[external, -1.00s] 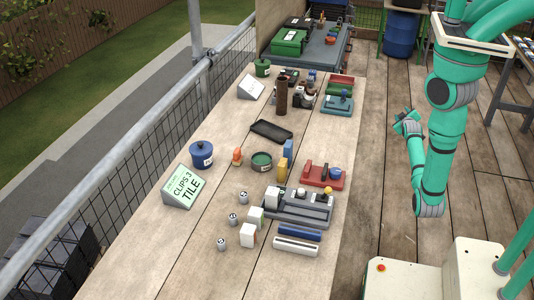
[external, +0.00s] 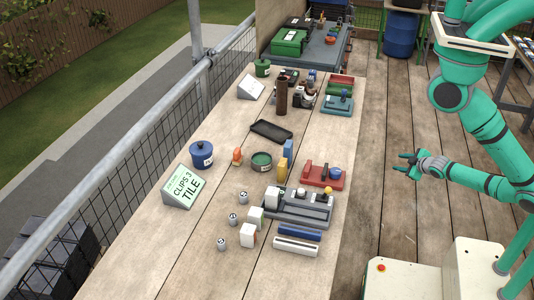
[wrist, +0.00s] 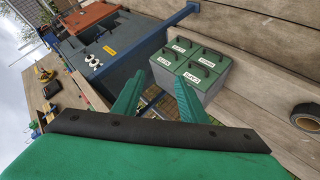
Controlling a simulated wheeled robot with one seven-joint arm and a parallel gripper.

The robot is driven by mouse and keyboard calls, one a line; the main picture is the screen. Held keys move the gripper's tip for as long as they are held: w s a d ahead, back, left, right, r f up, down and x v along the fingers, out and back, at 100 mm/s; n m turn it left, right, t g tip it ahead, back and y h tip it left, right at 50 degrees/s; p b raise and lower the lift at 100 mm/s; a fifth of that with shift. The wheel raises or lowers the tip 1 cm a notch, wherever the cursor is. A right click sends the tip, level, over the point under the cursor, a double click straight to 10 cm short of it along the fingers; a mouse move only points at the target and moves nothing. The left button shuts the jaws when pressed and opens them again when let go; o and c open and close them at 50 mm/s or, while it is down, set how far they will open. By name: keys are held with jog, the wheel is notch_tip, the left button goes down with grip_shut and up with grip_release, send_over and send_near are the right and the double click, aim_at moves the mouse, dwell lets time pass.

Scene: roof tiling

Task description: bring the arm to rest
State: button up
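My gripper (external: 405,162) is at the right of the external view, in the air over the plank floor beside the long wooden table (external: 215,275). It points left toward the table and is clear of the table edge. Its two teal fingers are apart with nothing between them. In the wrist view my gripper (wrist: 158,90) also shows its fingers spread and empty.
The table bears a "CLIPS 3 TILE" sign (external: 183,187), a blue pot (external: 201,156), a red tray (external: 322,177) and a grey holder (external: 297,205). A blue barrel (external: 400,35) stands behind. The wrist view shows a green-topped box (wrist: 192,65) with labels.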

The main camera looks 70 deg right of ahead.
jog(key=w+a+r+n+t+y, duration=0.1)
jog(key=w+a+r+t+y, duration=0.15)
jog(key=w+a, duration=0.6)
jog(key=w+a+r+t+y, duration=0.3)
jog(key=a+r, duration=0.5)
jog(key=a, duration=0.4)
jog(key=w+a+r+t+y, duration=0.3)
jog(key=a+r, duration=0.4)
jog(key=a, duration=0.6)
jog(key=shift+w+a+r, duration=0.2)
jog(key=shift+a+r, duration=0.1)
jog(key=shift+r, duration=0.1)
jog(key=shift+y, duration=0.25)
